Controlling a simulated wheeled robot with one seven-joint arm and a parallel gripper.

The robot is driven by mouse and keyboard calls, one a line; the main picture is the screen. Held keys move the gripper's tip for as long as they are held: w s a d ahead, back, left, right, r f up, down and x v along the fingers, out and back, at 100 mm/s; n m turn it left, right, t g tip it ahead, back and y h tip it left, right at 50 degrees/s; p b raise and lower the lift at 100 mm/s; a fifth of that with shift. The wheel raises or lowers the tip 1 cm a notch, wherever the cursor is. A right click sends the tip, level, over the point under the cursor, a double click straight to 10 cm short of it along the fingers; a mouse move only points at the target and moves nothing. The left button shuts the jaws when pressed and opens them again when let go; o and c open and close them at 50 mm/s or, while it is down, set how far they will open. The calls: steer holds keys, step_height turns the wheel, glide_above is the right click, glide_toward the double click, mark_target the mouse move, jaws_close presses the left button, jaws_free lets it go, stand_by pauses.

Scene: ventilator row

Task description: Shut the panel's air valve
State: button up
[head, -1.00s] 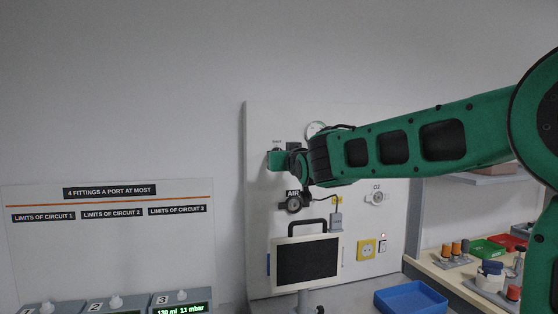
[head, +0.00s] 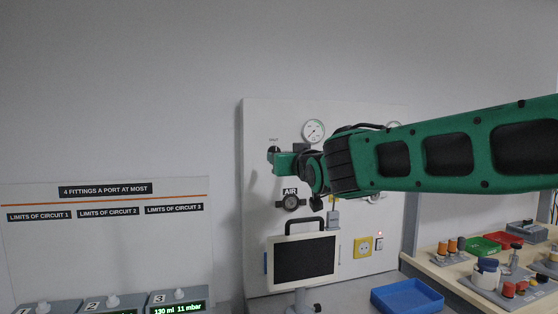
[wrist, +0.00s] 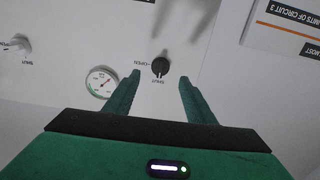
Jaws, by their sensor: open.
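The dark valve knob (wrist: 160,66) is on the white wall panel (head: 262,120), with printed OPEN and SHUT marks beside it in the wrist view. I cannot tell which mark it points to. My gripper (wrist: 159,76) is open, with one green finger on each side of the knob in the picture. No contact with the knob shows. In the head view my gripper (head: 272,158) is at the panel's upper left, just below a SHUT mark, and it mostly hides the knob. The AIR label (head: 290,192) and a round outlet (head: 291,203) are below it.
A pressure gauge (head: 313,130) is right of my gripper. A pale knob (wrist: 18,43) is farther along the panel. A monitor (head: 304,259) stands in front of the panel below my arm. A blue tray (head: 407,297) and a bench with fittings are at right.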

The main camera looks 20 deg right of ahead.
steer(key=shift+s, duration=1.65)
steer(key=s+d+f+m+g+h, duration=0.1)
steer(key=s+d+f+g, duration=0.3)
steer(key=f, duration=0.3)
steer(key=s+d+f+m+g+h, duration=0.1)
steer(key=s+d+f+g, duration=0.1)
steer(key=s+d+f, duration=0.35)
steer(key=s+d+f+m+g+h, duration=0.1)
steer(key=s+d+f+g, duration=0.2)
steer(key=d+f, duration=0.5)
steer(key=s+f+m+g+y, duration=0.1)
steer(key=s+f+g, duration=0.3)
steer(key=s, duration=0.9)
steer(key=s+f+m+g+y, duration=0.2)
steer(key=s+f+g, duration=0.3)
steer(key=s+f, duration=0.6)
steer(key=s, duration=0.3)
steer(key=shift+s+a+f+m, duration=0.15)
steer(key=shift+a+m, duration=0.05)
steer(key=shift+m, duration=0.1)
